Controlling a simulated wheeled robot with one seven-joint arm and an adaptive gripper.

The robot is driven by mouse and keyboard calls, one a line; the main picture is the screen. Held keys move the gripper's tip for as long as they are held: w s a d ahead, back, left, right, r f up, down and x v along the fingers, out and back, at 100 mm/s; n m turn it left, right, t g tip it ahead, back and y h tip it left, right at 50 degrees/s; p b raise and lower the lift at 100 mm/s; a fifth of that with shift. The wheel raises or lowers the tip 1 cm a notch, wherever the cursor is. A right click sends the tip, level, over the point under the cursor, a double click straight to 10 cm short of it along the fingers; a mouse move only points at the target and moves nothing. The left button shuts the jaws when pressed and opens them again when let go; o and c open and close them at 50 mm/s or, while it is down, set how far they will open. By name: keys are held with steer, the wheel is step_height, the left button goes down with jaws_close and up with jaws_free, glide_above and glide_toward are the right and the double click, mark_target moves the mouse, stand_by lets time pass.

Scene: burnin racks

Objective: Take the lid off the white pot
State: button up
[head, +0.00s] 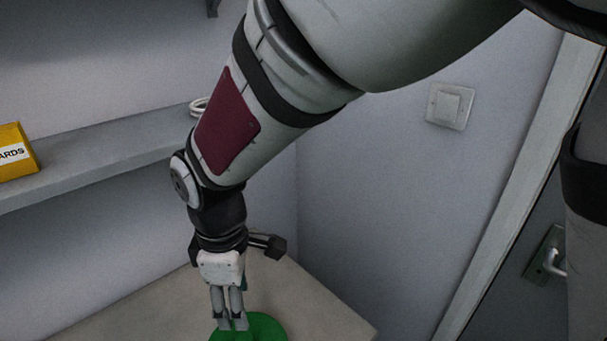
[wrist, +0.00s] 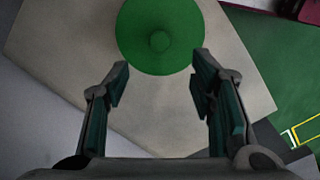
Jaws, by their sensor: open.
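No white pot shows; anything under the lid is hidden. My gripper (wrist: 161,66) is open and empty, with its fingertips pointing toward the lid's near edge. In the head view my gripper (head: 231,325) hangs downward over the lid; contact cannot be told.
The lid is over a pale tabletop (head: 320,310) in a corner, with bare surface around it. A wall shelf (head: 110,150) holds a yellow box (head: 15,152) and a small white ring-shaped item (head: 200,105). A light switch (head: 450,106) and door handle (head: 555,262) are at right.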

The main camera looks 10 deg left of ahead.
mark_target(244, 339)
step_height(244, 339, down, 14)
steer(key=shift+a+r, duration=0.15)
steer(key=shift+r, duration=0.1)
jaws_close()
stand_by(0.4)
